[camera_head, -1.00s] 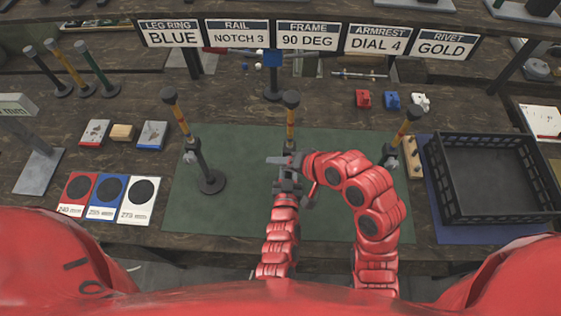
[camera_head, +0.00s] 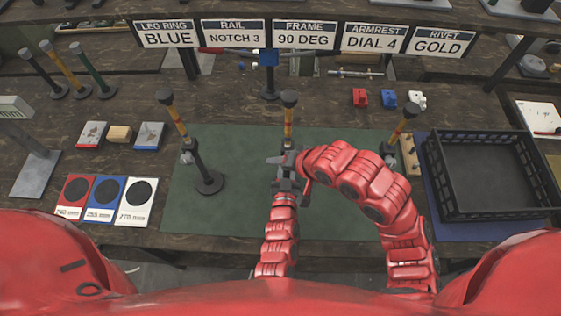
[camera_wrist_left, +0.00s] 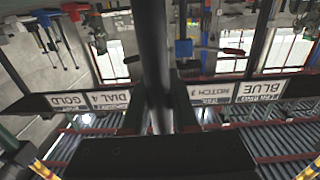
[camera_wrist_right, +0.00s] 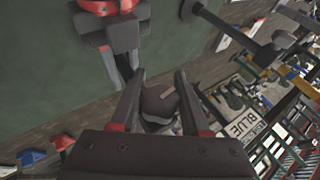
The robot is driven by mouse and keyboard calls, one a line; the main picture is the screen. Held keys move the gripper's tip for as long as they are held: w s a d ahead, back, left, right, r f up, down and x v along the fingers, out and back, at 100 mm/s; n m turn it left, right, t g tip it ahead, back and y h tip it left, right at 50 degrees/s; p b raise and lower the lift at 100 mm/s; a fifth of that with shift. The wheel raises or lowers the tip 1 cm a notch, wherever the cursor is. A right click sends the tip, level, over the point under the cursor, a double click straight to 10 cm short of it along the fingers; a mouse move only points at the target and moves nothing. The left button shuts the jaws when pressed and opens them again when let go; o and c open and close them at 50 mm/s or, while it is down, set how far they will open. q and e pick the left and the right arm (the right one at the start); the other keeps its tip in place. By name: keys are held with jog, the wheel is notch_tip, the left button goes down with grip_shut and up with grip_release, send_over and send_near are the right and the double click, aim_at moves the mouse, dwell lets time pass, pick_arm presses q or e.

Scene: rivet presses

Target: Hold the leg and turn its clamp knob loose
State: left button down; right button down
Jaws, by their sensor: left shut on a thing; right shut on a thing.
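Three legs with yellow upper tubes and dark lower tubes stand on the green mat (camera_head: 245,222). My left gripper (camera_head: 286,184) is shut on the dark lower tube of the middle leg (camera_head: 289,118). The leg's dark tube (camera_wrist_left: 154,50) runs upright between the fingers in the left wrist view. My right gripper (camera_head: 302,168) is at the same leg, just above and right of my left gripper. In the right wrist view its fingers are shut on the dark rounded clamp knob (camera_wrist_right: 160,101). My left gripper (camera_wrist_right: 118,50) shows close beside it there. The grippers mostly hide the knob in the head view.
The left leg (camera_head: 198,155) and right leg (camera_head: 401,128) stand to either side. A black crate (camera_head: 432,178) is at the right. Ring cards (camera_head: 105,222) and small blocks (camera_head: 120,134) lie at the left. Signs (camera_head: 300,35) hang across the back.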

jog(key=shift+f, duration=0.1)
jog(key=shift+c, duration=1.9)
grip_release()
jog(key=shift+a+r+y, duration=0.25)
jog(key=shift+y, duration=0.05)
jog(key=shift+y, duration=0.3)
